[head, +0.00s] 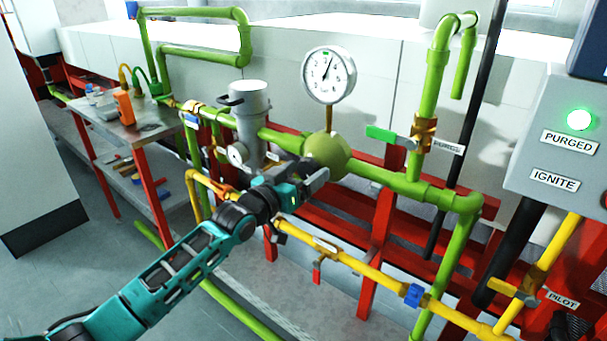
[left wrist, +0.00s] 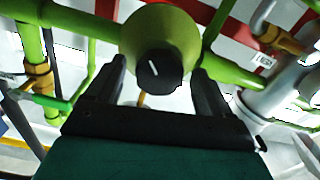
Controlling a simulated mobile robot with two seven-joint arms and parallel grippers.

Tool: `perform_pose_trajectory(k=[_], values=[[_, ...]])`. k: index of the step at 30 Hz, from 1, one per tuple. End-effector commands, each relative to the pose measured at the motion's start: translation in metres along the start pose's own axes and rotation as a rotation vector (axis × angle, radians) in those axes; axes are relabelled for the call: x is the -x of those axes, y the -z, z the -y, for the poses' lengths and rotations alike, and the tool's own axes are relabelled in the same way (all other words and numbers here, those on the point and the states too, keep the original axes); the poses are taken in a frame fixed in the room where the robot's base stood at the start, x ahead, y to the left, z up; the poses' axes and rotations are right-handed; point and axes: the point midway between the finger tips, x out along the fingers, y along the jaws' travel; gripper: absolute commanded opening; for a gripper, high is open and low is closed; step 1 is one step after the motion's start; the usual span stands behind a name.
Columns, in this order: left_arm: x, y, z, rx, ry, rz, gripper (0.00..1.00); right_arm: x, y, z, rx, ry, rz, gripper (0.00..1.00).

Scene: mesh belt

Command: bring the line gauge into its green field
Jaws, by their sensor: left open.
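The line gauge (head: 328,75) is a round white dial on a stem above a green ball-shaped regulator body (head: 327,154). A small green patch shows near the top of the dial, and the needle points up and slightly right, seemingly just right of it. In the left wrist view the regulator body (left wrist: 160,30) carries a black knob (left wrist: 158,74) with a white line tilted slightly left of upright. My left gripper (head: 312,178) is open, facing the knob, with a finger on either side. Contact cannot be told. The knob is hidden in the head view. My right gripper is not in view.
Green pipes (head: 395,183) and a red frame (head: 378,230) surround the regulator. A grey cylinder (head: 248,110) stands close left. A green-handled valve (head: 420,135) is to the right, and a yellow pipe (head: 355,265) runs below. A panel (head: 560,130) labelled PURGED and IGNITE shows a lit green lamp.

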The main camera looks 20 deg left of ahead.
Motion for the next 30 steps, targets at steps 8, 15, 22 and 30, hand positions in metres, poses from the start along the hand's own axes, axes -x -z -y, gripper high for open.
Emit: perform_pose_trajectory(k=[8, 15, 22, 30], values=[[-0.0023, -0.0003, -0.0004, 0.0, -0.001, 0.0, 0.81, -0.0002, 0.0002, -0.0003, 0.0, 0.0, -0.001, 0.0], [-0.0021, -0.0003, -0.0004, 0.0, 0.0, 0.0, 0.62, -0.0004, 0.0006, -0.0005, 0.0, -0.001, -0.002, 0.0], [-0.0019, -0.0003, -0.0003, 0.0, 0.0, 0.0, 0.4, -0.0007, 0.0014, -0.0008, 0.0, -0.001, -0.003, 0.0], [-0.0019, 0.0005, -0.0002, -0.026, 0.0, 0.001, 0.25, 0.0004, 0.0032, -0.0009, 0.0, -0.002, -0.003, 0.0]])
